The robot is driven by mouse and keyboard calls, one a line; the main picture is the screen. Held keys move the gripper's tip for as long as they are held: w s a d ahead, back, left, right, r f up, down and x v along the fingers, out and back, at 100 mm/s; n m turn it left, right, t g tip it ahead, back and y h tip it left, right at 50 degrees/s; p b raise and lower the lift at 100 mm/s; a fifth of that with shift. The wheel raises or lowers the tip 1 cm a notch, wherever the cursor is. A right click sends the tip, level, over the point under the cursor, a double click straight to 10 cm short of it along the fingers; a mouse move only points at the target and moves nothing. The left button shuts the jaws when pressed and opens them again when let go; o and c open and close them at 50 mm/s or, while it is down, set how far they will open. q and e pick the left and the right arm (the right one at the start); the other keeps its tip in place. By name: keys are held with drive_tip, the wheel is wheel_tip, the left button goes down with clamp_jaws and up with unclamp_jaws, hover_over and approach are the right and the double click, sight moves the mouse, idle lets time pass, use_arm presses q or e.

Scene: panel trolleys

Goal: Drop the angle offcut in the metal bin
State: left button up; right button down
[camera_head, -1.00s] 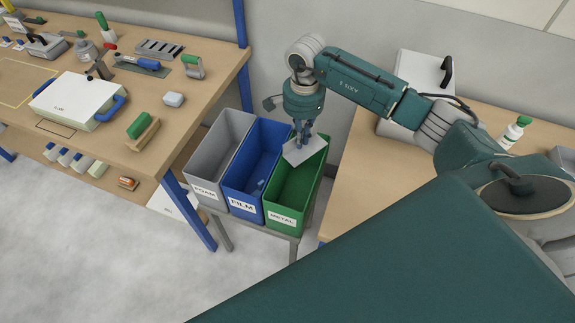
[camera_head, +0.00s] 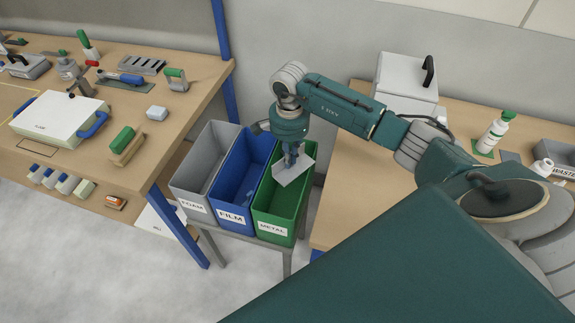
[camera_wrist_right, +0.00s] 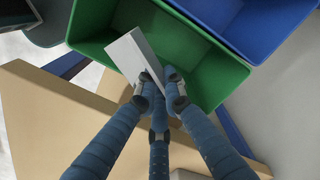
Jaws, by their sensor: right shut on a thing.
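The angle offcut (camera_head: 294,172) is a pale grey bent metal piece. My right gripper (camera_head: 291,160) is shut on it and holds it, tilted, over the mouth of the green metal bin (camera_head: 272,226), labelled METAL. In the right wrist view the offcut (camera_wrist_right: 128,55) shows between the blue fingers of my right gripper (camera_wrist_right: 159,88), with the green bin (camera_wrist_right: 205,78) behind and below it. How far the offcut is above the bin floor I cannot tell. My left gripper is not in view.
The blue FILM bin (camera_head: 232,211) stands beside the green one, then the grey FOAM bin (camera_head: 191,203), all on a low stand. A workbench (camera_head: 150,163) with tools is on the left. Another bench (camera_head: 345,201) with a white case (camera_head: 404,82) is on the right.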

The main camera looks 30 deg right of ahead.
drive_tip(key=c, duration=1.8)
unclamp_jaws()
drive_tip(key=shift+r, duration=0.2)
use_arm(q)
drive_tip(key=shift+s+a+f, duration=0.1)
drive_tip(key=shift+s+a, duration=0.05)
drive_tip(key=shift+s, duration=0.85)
use_arm(e)
wheel_tip(320, 180, up, 12)
drive_tip(key=shift+s+f, duration=0.1)
drive_tip(key=shift+f, duration=0.1)
